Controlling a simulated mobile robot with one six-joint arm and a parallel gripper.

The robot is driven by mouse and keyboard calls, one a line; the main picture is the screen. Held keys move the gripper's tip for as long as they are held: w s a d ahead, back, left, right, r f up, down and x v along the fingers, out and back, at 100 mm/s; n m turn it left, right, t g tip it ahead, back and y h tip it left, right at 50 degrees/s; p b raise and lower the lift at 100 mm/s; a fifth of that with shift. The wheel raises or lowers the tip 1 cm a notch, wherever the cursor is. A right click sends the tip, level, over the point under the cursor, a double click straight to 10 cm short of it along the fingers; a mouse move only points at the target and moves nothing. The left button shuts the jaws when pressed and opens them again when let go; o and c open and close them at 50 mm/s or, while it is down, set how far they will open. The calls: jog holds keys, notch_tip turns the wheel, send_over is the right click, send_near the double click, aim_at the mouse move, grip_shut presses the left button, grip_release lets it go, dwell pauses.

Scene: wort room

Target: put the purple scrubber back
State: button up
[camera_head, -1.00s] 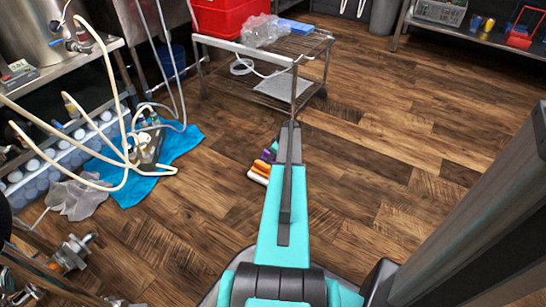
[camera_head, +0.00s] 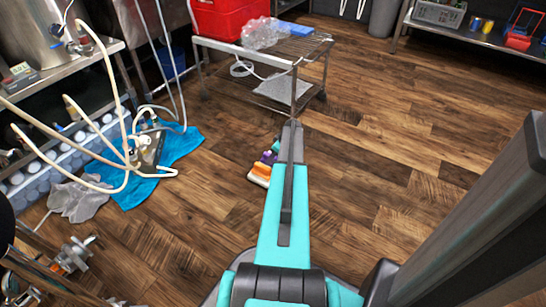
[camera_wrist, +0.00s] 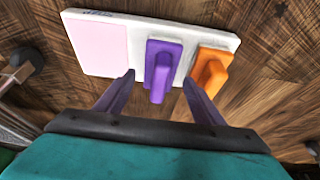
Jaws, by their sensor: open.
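The purple scrubber (camera_wrist: 160,68) sits on a white board (camera_wrist: 115,18) in the wrist view, with its handle towards me. An orange scrubber (camera_wrist: 211,68) is on the same board just to its right. A pink patch (camera_wrist: 97,45) covers the board's left part. My gripper (camera_wrist: 158,78) is open, its fingers showing left and right of the purple handle; I cannot tell how deep they reach. The purple scrubber shows small in the head view (camera_head: 267,158), beside the orange one (camera_head: 261,169).
A steel cart (camera_head: 262,52) with a red bin (camera_head: 228,18) stands beyond the scrubbers. Hoses (camera_head: 105,186), a blue cloth (camera_head: 190,142) and a grey bag (camera_head: 80,198) lie to the left. The wooden floor on the right is clear.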

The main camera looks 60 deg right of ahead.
jog(key=p+v, duration=0.3)
jog(key=v, duration=0.6)
dwell(0.6)
